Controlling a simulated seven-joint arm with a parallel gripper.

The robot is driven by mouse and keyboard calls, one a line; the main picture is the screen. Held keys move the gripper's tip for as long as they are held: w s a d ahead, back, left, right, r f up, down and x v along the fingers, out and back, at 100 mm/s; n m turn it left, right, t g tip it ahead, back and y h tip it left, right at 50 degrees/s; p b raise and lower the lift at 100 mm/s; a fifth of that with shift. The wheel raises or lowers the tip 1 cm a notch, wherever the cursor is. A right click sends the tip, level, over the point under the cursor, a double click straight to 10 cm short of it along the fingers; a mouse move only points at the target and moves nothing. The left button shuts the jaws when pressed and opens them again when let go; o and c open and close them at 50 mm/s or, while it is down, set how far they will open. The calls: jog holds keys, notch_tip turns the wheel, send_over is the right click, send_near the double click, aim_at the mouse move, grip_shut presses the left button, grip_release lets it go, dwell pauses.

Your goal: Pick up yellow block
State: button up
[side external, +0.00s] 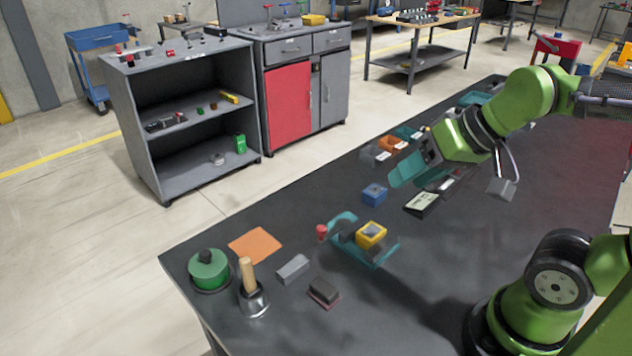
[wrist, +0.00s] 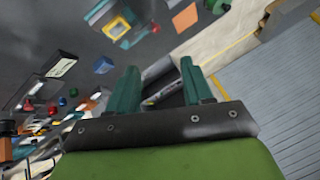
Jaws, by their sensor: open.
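The yellow block (side external: 370,234) has a dark recessed top and sits at a teal holder (side external: 383,256) on the dark table. I cannot tell whether it rests in the holder or on it. In the wrist view the yellow block (wrist: 117,28) shows at the upper left, beyond my fingers. My gripper (side external: 412,176) is above the table, behind and to the right of the yellow block, apart from it. In the wrist view its two teal fingers (wrist: 160,78) are spread, and no held object shows between them.
A blue block (side external: 374,194) stands behind the yellow block. A red knob (side external: 321,232), grey block (side external: 293,268), dark brush-like block (side external: 324,291), wooden-handled bell (side external: 250,290), green round container (side external: 208,270) and orange sheet (side external: 255,245) lie left. The table's front-middle is clear.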

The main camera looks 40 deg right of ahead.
dwell(0.3)
jog(key=o, duration=0.7)
jog(key=shift+f, duration=0.1)
jog(key=n+g+h, duration=0.2)
jog(key=n+g, duration=0.2)
jog(key=g, duration=0.3)
send_over(372, 230)
notch_tip(372, 230, down, 6)
jog(key=f, duration=1)
jog(key=shift+s+a+f, duration=0.15)
jog(key=shift+a+f, duration=0.1)
jog(key=shift+f, duration=0.15)
jog(key=shift+d+f, duration=0.2)
jog(key=shift+f, duration=2.65)
